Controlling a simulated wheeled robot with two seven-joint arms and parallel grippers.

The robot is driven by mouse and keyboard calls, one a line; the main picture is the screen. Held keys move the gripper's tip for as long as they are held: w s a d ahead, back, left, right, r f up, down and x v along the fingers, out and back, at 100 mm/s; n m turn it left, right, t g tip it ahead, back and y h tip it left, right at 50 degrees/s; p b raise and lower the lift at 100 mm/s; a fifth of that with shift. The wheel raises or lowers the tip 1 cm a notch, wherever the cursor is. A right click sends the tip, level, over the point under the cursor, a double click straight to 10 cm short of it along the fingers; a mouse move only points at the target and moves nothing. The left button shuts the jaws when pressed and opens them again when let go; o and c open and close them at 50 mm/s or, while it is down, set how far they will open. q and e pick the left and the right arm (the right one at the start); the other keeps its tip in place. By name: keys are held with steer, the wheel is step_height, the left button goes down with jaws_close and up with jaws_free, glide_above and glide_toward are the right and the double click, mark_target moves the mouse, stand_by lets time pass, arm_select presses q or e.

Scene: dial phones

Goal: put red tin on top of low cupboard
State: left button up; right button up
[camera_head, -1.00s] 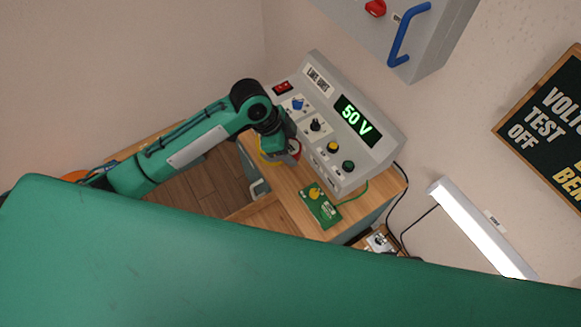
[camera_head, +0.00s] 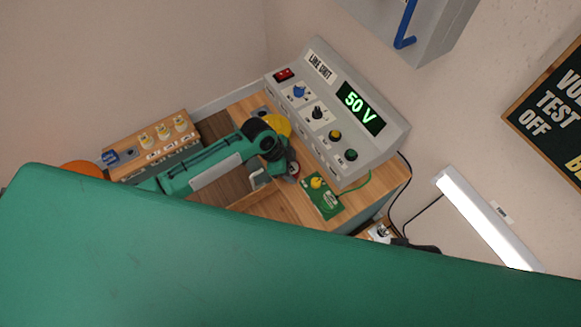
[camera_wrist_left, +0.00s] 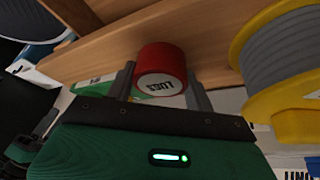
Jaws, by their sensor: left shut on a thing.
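The red tin (camera_wrist_left: 162,60) has a pale lid with dark lettering and sits between the two fingers of my left gripper (camera_wrist_left: 160,84) in the left wrist view. The gripper is shut on it. In the head view the left gripper (camera_head: 287,168) is over the wooden top, with a small part of the tin (camera_head: 294,169) showing. I cannot tell there whether the tin touches the wood. The wooden-topped low unit (camera_head: 284,206) carries the grey line unit; I cannot tell whether it is the low cupboard. My right gripper is not in view.
A yellow spool (camera_head: 279,124) stands close to the left gripper, also large in the wrist view (camera_wrist_left: 285,60). The line unit (camera_head: 335,115) reads 50 V. A green board (camera_head: 321,194) lies beside it. A wooden rack (camera_head: 155,140) with yellow-topped items is at left.

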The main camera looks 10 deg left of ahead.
arm_select(q)
steer(key=shift+f, duration=0.2)
steer(key=o, duration=1)
